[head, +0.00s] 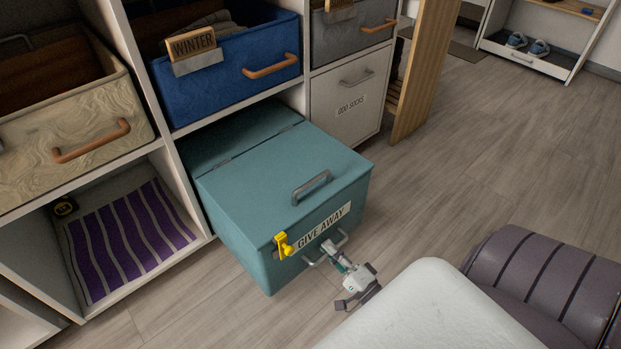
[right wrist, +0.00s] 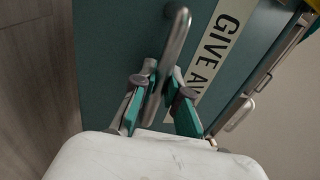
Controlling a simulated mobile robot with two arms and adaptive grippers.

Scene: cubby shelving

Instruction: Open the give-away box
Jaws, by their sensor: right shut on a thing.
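The give-away box (head: 245,195) is teal, with a shut lid, and stands in the lower cubby, jutting out over the floor. A grey handle (head: 312,187) is on its lid. A yellow latch (head: 283,245) sits on its front beside the "GIVE AWAY" label (head: 324,226). My right gripper (head: 334,254) is at the box's lower front, shut on the grey front handle. In the right wrist view, the fingers (right wrist: 163,76) close around that front handle (right wrist: 178,36), with the label (right wrist: 214,52) beside it. My left gripper is not in view.
A blue "WINTER" bin (head: 225,85) sits above the box, and a white "ODD SOCKS" drawer (head: 348,105) is to its right. A cubby with a purple striped mat (head: 130,235) is at left. The wooden floor (head: 470,150) at right is clear.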

